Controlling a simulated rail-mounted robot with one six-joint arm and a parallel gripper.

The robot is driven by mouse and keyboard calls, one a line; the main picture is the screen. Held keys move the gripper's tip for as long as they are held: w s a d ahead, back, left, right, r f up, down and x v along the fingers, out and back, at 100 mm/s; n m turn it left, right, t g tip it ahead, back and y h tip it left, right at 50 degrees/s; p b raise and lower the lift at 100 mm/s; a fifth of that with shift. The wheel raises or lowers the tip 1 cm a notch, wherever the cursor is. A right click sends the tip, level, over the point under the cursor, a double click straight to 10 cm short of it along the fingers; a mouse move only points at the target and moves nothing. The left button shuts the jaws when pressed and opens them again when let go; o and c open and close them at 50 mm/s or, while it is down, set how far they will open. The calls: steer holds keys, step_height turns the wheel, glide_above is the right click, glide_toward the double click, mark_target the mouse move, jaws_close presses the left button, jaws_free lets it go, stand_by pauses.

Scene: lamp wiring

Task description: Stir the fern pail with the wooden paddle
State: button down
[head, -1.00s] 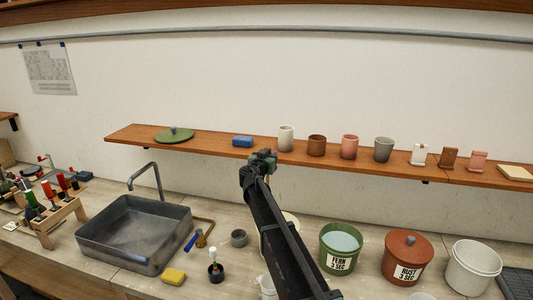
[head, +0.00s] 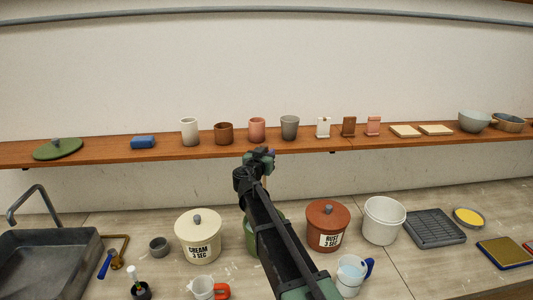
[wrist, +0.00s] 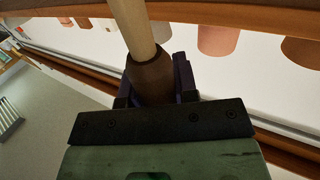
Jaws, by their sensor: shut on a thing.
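My gripper (head: 262,158) is raised in front of the shelf, above and behind the fern pail in the head view. In the wrist view my gripper (wrist: 155,82) is shut on the wooden paddle (wrist: 133,28), around its dark brown grip; a pale round shaft runs up out of frame. The paddle's far end is not visible. The green fern pail (head: 249,239) stands on the counter between the cream pail and the rust pail. My arm covers most of it, including its label and most of its opening.
The lidded cream pail (head: 198,240) and lidded rust pail (head: 326,227) flank the fern pail. A white bucket (head: 383,222) and a jug (head: 351,275) stand at right. The shelf (head: 100,151) holds several cups and a green lid (head: 57,149). A sink (head: 45,262) is at left.

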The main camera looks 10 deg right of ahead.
step_height(320, 180, down, 18)
steer(key=b, duration=1.7)
steer(key=shift+f+b, duration=0.15)
steer(key=shift+b, duration=0.2)
